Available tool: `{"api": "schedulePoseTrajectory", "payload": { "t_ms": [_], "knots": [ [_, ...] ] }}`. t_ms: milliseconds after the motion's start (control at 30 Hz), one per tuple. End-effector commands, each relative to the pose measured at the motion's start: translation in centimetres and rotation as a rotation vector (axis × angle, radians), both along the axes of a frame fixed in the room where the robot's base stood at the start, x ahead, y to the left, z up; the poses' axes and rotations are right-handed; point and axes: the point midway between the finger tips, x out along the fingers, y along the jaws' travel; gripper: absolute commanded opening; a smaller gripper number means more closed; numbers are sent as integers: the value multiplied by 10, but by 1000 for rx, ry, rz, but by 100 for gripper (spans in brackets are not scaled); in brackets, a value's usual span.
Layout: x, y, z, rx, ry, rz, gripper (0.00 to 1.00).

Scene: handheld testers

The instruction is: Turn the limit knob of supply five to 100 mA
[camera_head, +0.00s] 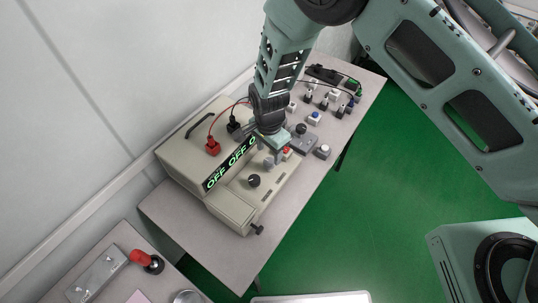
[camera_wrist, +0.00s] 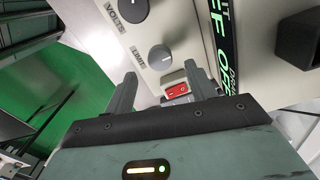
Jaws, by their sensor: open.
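The supply (camera_head: 185,150) is a beige box with a dark display strip (camera_head: 228,166) reading OFF in green. The grey limit knob (camera_wrist: 160,57), labelled LIMIT, is on its panel and also shows in the head view (camera_head: 269,163). It has a pale pointer line; its scale is unreadable. A dark knob labelled VOLTS (camera_wrist: 125,8) is beside it, and a red rocker switch (camera_wrist: 178,91) is on the other side. My gripper (camera_wrist: 163,84) is open and empty. Its fingers point at the panel, with the limit knob just beyond the tips, apart from them.
A red plug (camera_head: 212,146) and a black plug (camera_head: 233,127) with leads are on top of the supply. Small testers (camera_head: 314,118) and a power strip (camera_head: 323,74) stand farther along the table (camera_head: 180,215). A red-handled device (camera_head: 145,261) is at lower left. Green floor (camera_head: 350,220) is open at right.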

Motion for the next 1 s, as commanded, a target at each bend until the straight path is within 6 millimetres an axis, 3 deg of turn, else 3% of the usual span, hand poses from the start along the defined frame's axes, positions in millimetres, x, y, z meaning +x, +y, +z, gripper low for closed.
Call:
{"api": "schedulePoseTrajectory", "payload": {
  "t_ms": [300,667,700,867,1000],
  "knots": [
    [0,0,-39,0,0,-1,56],
    [0,0,-45,1,-1,0,56],
    [0,0,-45,1,-1,0,53],
    [0,0,-45,1,-1,0,11],
    [0,0,-45,1,-1,1,11]
  ]
}}
